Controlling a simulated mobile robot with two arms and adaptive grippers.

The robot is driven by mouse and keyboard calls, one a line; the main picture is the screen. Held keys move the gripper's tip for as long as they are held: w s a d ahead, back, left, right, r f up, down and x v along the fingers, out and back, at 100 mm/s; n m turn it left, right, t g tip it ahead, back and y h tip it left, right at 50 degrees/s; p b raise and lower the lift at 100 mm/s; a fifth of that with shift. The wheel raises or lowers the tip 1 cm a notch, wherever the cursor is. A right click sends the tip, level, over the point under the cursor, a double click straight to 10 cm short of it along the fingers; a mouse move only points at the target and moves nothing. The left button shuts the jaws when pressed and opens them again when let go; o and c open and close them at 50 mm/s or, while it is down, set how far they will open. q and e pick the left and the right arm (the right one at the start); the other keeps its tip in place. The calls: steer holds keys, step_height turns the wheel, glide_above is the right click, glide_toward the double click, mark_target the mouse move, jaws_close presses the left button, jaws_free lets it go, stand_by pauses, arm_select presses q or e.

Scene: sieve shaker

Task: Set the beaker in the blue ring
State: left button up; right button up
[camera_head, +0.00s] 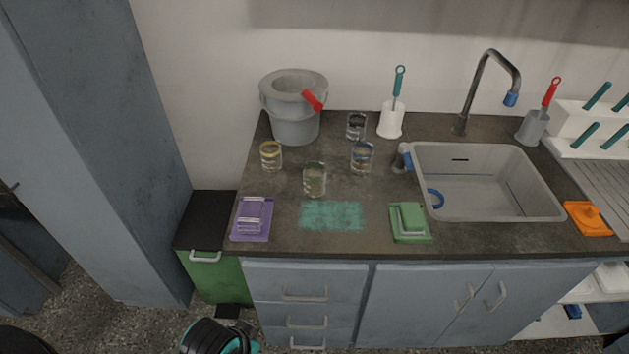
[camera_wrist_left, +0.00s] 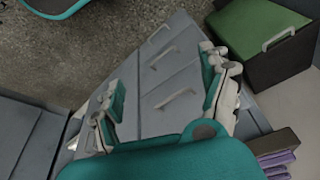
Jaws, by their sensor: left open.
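Several clear glass beakers stand upright on the dark counter (camera_head: 285,205) in the head view. One has a yellow band (camera_head: 271,156), one a blue band (camera_head: 361,158), one a green band (camera_head: 314,180) and one a dark band (camera_head: 356,126). A blue ring (camera_head: 436,198) shows at the left inside of the grey sink; its full outline is unclear. In the left wrist view my left gripper (camera_wrist_left: 165,103) is open and empty, over the cabinet fronts and floor, away from the beakers. My right gripper is not in view.
A grey bucket (camera_head: 293,112) with a red handle grip stands behind the beakers. A brush holder (camera_head: 391,121) and faucet (camera_head: 479,90) stand at the back.

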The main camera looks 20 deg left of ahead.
arm_select(q)
step_height(320, 180, up, 4)
steer(key=w+t, duration=0.1)
steer(key=w, duration=0.1)
steer(key=t+h, duration=0.1)
steer(key=t, duration=0.8)
glide_toward(318, 166)
steer(key=shift+n, duration=0.3)
steer(key=shift+p+x, duration=0.3)
steer(key=shift+x, duration=3.5)
steer(key=shift+s, duration=0.1)
steer(key=c, duration=1.4)
steer(key=shift+o, duration=0.2)
steer(key=shift+r, duration=0.1)
